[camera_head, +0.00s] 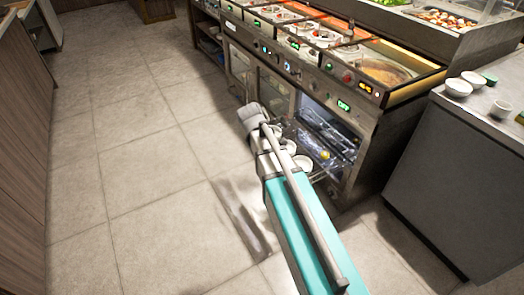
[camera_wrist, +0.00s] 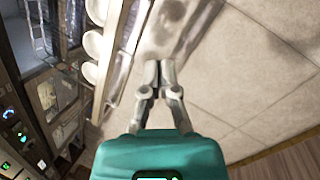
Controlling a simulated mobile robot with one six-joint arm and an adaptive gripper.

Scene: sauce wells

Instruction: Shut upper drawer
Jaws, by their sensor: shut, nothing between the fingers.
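A pulled-out drawer (camera_wrist: 122,68) runs along the left of the wrist view, with white bowls (camera_wrist: 92,46) lined up inside its front edge. In the head view, white bowls (camera_head: 303,162) show beside my arm at the open, lit cabinet bay (camera_head: 328,138). My arm hides much of the drawer there, and I cannot tell whether it is the upper one. My gripper (camera_wrist: 158,66) is shut and empty, to the right of the drawer's front edge in the wrist view. A gap shows between them in the picture; actual contact is unclear.
The counter with sauce wells (camera_head: 322,38) and lit control displays stands above the bay. A grey side counter (camera_head: 460,135) with bowls (camera_head: 458,87) and a cup (camera_head: 501,109) is at right. Tiled floor (camera_head: 135,190) lies clear to the left.

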